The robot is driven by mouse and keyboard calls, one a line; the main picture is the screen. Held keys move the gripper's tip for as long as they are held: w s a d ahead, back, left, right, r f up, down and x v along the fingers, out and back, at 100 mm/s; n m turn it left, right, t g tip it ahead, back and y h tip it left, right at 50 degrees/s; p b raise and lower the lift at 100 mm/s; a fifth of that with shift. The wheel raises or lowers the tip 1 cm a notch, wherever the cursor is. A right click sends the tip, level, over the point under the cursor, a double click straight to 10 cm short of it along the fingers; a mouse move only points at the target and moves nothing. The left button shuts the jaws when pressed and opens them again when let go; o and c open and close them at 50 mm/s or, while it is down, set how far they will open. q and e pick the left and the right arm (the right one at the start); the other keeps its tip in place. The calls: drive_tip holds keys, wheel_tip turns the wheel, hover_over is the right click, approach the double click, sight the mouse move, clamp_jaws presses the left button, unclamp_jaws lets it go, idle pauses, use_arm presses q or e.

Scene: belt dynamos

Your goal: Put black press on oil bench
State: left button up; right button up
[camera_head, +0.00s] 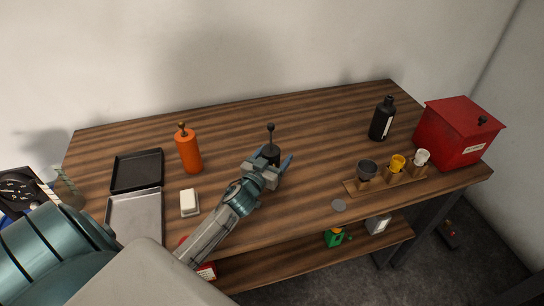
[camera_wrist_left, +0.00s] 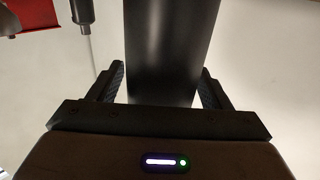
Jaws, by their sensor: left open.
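The black press (camera_head: 271,151), a dark cylinder with a thin rod and round knob on top, stands upright near the middle of the wooden-topped bench (camera_head: 310,125). My left gripper (camera_head: 269,163) is open at the press, with one finger on each side of it. In the left wrist view the dark body of the press (camera_wrist_left: 172,45) rises between the two open fingers (camera_wrist_left: 163,85). I cannot tell whether the fingers touch it. The gripper hides its lower part in the head view. No label shows which surface is the oil bench. My right gripper is not in view.
An orange press-like bottle (camera_head: 189,152), a butter-like block on a dish (camera_head: 189,202) and two trays (camera_head: 137,170) are left. A black bottle (camera_head: 383,118), a cup rack (camera_head: 385,184) and a red box (camera_head: 459,132) are right. The bench behind the press is clear.

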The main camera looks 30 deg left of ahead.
use_arm(q)
drive_tip(key=s+b, duration=0.6)
drive_tip(key=s, duration=0.6)
drive_tip(key=shift+d, duration=0.45)
